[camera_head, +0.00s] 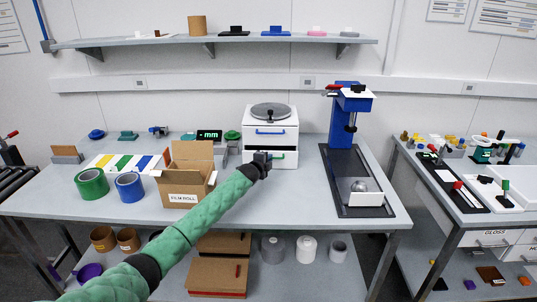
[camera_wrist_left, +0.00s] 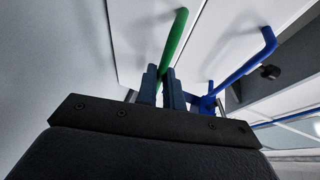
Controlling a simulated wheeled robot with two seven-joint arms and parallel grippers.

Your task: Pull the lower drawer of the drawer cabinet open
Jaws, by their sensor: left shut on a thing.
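The white drawer cabinet (camera_head: 289,118) stands on the bench against the wall, with a round grey plate on top. Its upper drawer has a blue handle (camera_head: 270,132), and its lower drawer (camera_head: 289,162) has a green handle (camera_head: 278,156). My left gripper (camera_head: 263,158) is at the left part of the green handle and hides some of it. In the left wrist view the two fingers (camera_wrist_left: 160,84) are shut on the green handle (camera_wrist_left: 176,38), with the blue handle (camera_wrist_left: 242,70) to the right. The lower drawer looks about flush with the cabinet front.
An open cardboard box (camera_head: 187,187) stands left of my forearm, with green (camera_head: 91,184) and blue (camera_head: 130,187) tape rolls beyond it. A blue press (camera_head: 350,118) on a dark base stands at the right. The bench in front of the cabinet is clear.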

